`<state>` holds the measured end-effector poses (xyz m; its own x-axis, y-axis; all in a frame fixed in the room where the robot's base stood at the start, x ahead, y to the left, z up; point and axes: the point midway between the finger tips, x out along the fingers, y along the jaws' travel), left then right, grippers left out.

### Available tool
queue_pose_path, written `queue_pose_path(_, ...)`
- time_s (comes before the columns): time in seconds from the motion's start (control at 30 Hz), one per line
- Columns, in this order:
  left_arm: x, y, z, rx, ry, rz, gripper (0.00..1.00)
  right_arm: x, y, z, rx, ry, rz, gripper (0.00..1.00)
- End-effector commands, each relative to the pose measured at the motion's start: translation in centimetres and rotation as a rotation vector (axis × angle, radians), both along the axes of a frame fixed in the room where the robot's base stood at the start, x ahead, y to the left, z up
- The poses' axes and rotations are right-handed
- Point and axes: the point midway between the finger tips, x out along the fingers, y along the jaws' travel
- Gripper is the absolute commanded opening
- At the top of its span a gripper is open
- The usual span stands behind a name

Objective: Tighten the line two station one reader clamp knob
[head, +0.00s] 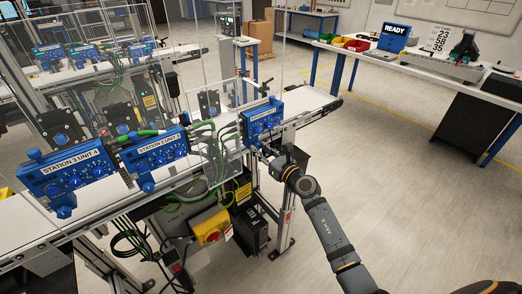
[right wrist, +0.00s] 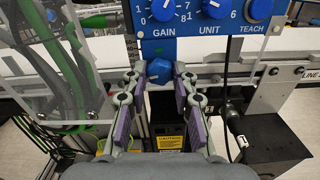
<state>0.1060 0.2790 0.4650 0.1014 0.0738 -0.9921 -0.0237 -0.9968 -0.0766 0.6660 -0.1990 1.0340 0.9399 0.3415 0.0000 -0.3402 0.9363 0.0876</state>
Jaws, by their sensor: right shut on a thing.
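A blue reader box (head: 263,120) stands at the right end of the near row, above the conveyor edge; its label is too small to read surely. My right gripper (right wrist: 160,76) is shut on this knob, one finger at each side. In the head view my right gripper (head: 272,158) reaches under the reader from the lower right, and the knob is mostly hidden there. My left gripper is not in view.
Station 2 (head: 155,150) and station 3 (head: 66,173) readers stand to the left on the same conveyor. Green cables (right wrist: 60,45) and a clear panel are close left of the gripper. A yellow-red switch box (head: 211,228) hangs below. The floor at right is free.

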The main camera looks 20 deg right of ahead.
Motion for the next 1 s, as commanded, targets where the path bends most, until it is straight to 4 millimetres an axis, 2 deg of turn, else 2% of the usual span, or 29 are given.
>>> queue_pose_path(0.27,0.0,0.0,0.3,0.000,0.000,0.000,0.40,0.0,0.0,0.1,0.019,0.007,0.000,0.00)
queue_pose_path(0.47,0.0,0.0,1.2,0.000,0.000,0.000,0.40,0.0,0.0,0.2,0.098,0.037,-0.001,0.00)
queue_pose_path(1.0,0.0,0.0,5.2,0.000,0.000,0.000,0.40,0.0,0.0,0.4,0.550,0.201,-0.001,0.00)
